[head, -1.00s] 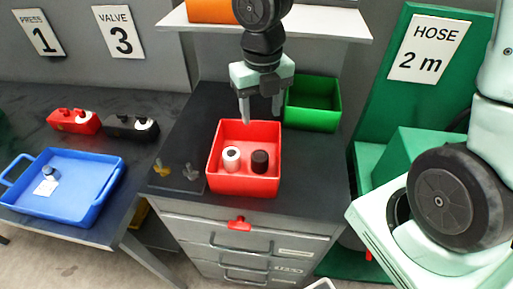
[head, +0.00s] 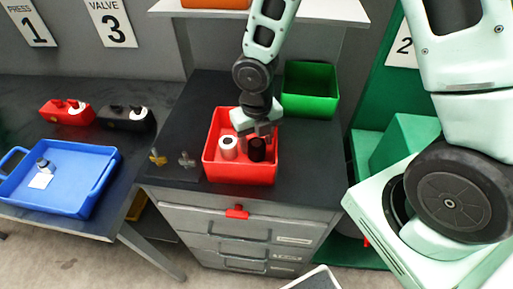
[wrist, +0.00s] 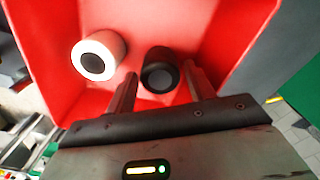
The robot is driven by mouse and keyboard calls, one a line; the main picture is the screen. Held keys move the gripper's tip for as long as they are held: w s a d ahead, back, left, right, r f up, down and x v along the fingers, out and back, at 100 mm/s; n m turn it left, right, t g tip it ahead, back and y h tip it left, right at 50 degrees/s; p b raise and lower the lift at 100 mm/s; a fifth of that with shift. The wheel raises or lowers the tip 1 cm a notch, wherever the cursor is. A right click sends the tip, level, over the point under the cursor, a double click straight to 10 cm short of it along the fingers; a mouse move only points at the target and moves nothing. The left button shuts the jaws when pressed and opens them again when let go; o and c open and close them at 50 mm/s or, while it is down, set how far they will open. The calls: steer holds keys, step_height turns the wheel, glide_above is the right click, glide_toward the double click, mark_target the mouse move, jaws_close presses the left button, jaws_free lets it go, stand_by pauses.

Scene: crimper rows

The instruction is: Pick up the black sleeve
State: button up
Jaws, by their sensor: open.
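The black sleeve (head: 257,149) stands in the red bin (head: 241,175), on the right side of its floor. In the wrist view the black sleeve (wrist: 160,72) shows just beyond and between my fingertips. A white sleeve (head: 228,147) with a dark centre stands to its left, and it also shows in the wrist view (wrist: 98,56). My gripper (head: 257,131) is open and empty, pointing down into the bin over the black sleeve. In the wrist view its two fingers (wrist: 160,80) reach toward the sleeve's near sides; I cannot tell whether they touch it.
The red bin's walls surround both sleeves closely. A green bin (head: 309,92) stands behind right. Small metal fittings (head: 187,160) lie left of the red bin. A shelf (head: 330,12) hangs above the back. A blue tray (head: 75,208) sits on the left bench.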

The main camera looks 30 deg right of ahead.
steer(key=shift+f, duration=1.45)
steer(key=shift+c, duration=0.3)
steer(key=c, duration=0.7)
